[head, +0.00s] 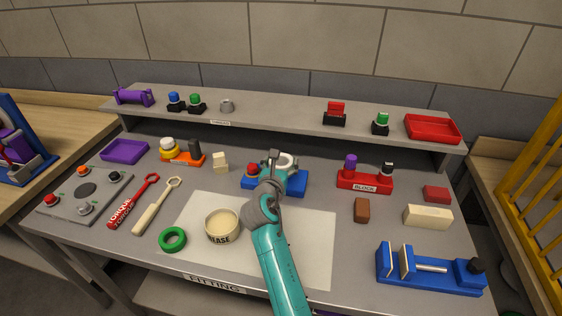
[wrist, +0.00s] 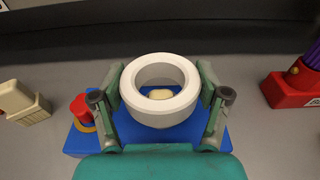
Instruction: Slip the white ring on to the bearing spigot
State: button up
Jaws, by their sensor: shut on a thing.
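The white ring (wrist: 160,60) is gripped between the two fingers of my gripper (wrist: 160,88) in the wrist view, its hole facing up. It lies over the blue base (wrist: 142,135), which carries a red knob (wrist: 82,108) at the left. A pale round top (wrist: 160,94), which looks like the bearing spigot, shows through the near part of the ring's hole. I cannot tell the height gap between ring and spigot. In the head view the ring (head: 287,160) is at the far side of my gripper (head: 277,168), above the blue base (head: 296,188); the spigot is hidden there.
A cream block (wrist: 20,101) stands left of the blue base, and the red BLOCK stand (head: 365,181) stands to the right. The raised shelf (head: 285,127) runs behind. A grease tub (head: 222,226) and green ring (head: 172,239) are nearer, on or by the pale mat (head: 308,240).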

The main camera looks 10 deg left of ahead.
jog(key=shift+f, duration=1.4)
